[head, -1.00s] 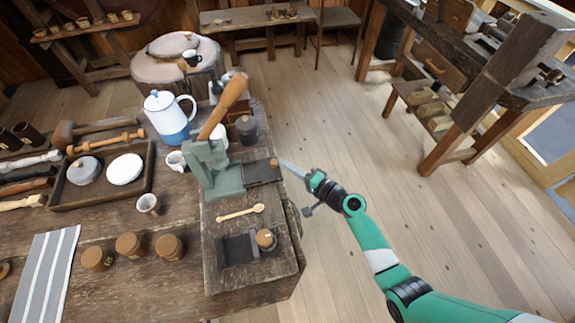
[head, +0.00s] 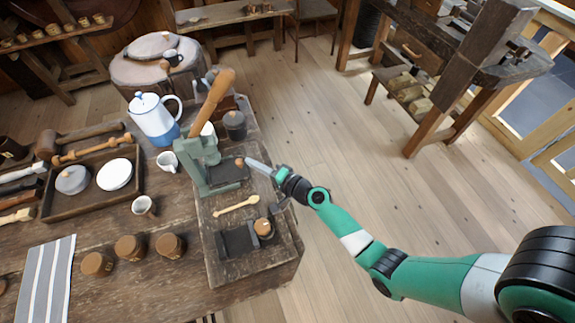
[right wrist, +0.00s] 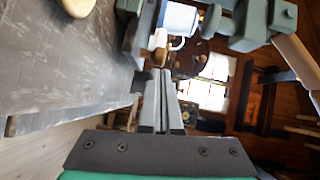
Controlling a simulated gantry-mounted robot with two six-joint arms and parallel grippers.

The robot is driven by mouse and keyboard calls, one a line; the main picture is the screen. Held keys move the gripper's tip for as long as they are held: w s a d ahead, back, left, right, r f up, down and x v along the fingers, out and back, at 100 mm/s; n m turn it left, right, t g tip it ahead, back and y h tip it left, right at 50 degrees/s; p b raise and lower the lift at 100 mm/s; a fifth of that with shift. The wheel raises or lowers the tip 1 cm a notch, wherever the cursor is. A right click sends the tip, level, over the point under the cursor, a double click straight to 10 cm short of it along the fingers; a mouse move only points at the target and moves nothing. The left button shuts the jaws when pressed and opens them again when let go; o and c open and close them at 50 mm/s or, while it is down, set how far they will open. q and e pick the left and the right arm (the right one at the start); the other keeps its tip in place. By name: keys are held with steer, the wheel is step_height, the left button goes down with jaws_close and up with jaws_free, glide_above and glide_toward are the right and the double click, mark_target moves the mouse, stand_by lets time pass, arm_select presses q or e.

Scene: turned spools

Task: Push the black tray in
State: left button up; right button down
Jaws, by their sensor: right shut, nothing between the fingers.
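The black tray (head: 230,170) sticks out of the right side of the green press (head: 194,160) on the worn wooden block. A small round wooden knob (head: 240,161) is at its outer end. My right gripper (head: 248,163) is shut and empty, its tips at the knob, seemingly touching it. In the right wrist view the shut fingers (right wrist: 160,72) end just below the knob (right wrist: 160,55). The tray's inner end is hidden in the press. My left gripper is not in view.
A wooden spoon (head: 236,207) and a dark recessed box (head: 238,241) with a wooden-topped piece (head: 264,228) lie in front of the press. A dark lidded jar (head: 234,125) and a white-blue pot (head: 153,118) stand behind. Open floor lies right of the bench.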

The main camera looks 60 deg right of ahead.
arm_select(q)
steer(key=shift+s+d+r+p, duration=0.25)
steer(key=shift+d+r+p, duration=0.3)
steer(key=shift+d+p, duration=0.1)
arm_select(e)
steer(key=s+d+r, duration=0.1)
steer(key=s, duration=1.1)
steer(key=shift+s+d+r, duration=0.2)
steer(key=shift+d, duration=0.05)
